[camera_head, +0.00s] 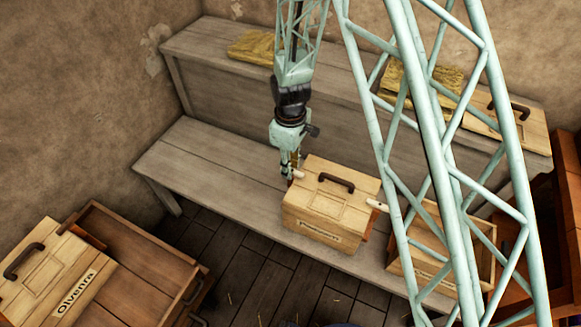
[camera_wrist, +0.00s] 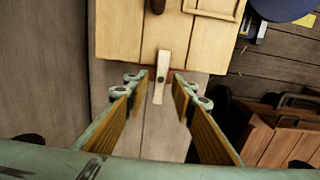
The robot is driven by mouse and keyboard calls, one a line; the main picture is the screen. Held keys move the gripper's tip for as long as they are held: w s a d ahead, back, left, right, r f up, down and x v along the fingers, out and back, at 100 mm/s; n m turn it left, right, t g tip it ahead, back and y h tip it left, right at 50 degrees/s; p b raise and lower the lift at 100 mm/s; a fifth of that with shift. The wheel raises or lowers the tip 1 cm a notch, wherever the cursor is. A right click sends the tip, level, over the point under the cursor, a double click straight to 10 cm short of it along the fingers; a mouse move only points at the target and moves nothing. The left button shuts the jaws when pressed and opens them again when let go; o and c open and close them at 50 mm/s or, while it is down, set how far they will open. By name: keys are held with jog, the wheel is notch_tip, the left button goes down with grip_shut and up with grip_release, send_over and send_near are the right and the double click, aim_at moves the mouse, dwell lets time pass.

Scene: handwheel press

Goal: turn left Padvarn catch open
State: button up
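The Padvarn box (camera_head: 322,224) is a pale wooden crate with a dark lid handle (camera_head: 336,183); its front label is small and hard to read. Its left catch (camera_head: 298,174) is a pale wooden bar at the left end, and it also shows in the wrist view (camera_wrist: 160,77). There the bar lies across the lid edge, partly over the lid and partly past it. My gripper (camera_head: 289,171) is at that end of the box. In the wrist view my gripper (camera_wrist: 160,90) is open, with one finger on each side of the catch and gaps showing between.
A second pale catch (camera_head: 377,205) is on the box's right end. The box stands on a grey bench (camera_head: 215,178), clear to its left. An open crate (camera_head: 452,261) stands to the right. An Olvenra lid (camera_head: 48,277) lies lower left.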

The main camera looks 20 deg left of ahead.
jog(key=shift+c, duration=0.2)
grip_shut()
jog(key=shift+m, duration=0.4)
jog(key=m, duration=0.3)
jog(key=shift+w+m, duration=0.1)
jog(key=shift+m, duration=0.2)
jog(key=m, duration=0.3)
jog(key=shift+w+d+m+b, duration=0.1)
jog(key=shift+d+m+b, duration=0.05)
jog(key=shift+m+b, duration=0.25)
jog(key=m, duration=0.5)
jog(key=shift+d, duration=0.15)
jog(key=shift+d+m, duration=0.1)
jog(key=shift+m, duration=2.2)
